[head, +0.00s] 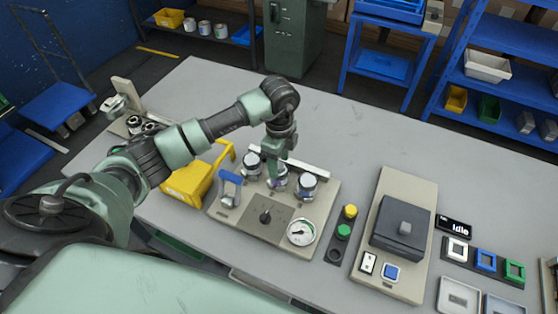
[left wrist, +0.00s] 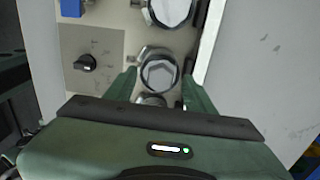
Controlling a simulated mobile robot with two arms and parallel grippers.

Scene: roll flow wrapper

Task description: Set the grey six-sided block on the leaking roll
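A beige panel (head: 229,216) on the table carries a row of silver, round-bodied pieces: a left one (head: 251,164), a middle one mostly behind my gripper, and a right one (head: 308,186). My left gripper (head: 275,179) points down over the middle of this row. In the left wrist view, a silver six-sided top (left wrist: 159,74) lies between its open fingers (left wrist: 160,80), with a gap on both sides. Another such top (left wrist: 171,8) shows at the upper edge. I cannot tell which piece is the loose block, nor see a leak. My right gripper is out of view.
The panel also bears a black knob (head: 265,216), a gauge (head: 301,232) and a blue-handled clamp (head: 230,187). A yellow holder (head: 188,182) stands left. Green and yellow buttons (head: 344,231) and a dark-topped machine (head: 403,228) stand right. The table behind is clear.

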